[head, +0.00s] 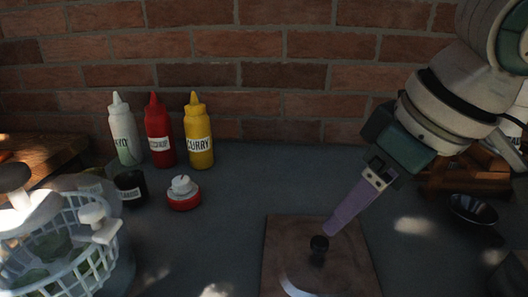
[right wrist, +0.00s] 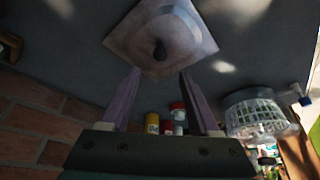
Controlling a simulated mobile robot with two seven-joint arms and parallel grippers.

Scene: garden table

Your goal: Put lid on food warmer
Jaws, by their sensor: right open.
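A black knob (head: 319,243) stands up from a round, seemingly see-through lid (head: 300,288) on a brown square board. The lid's curved rim catches light at the bottom of the head view. In the right wrist view the knob (right wrist: 160,52) sits at the middle of the round lid on the square board. My right gripper (head: 328,230) has purple fingers and is open and empty. Its fingertips are close to the knob in the head view; the fingers (right wrist: 160,73) are spread apart in the wrist view. I cannot tell which thing is the food warmer. My left gripper does not show.
The board (head: 275,240) lies on the dark table at front centre. Mayo (head: 124,135), ketchup (head: 158,135) and curry (head: 198,138) bottles stand by the brick wall. A red-and-white item (head: 183,195), a black jar (head: 130,187) and a basket (head: 70,265) are left; a dark bowl (head: 473,210) is right.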

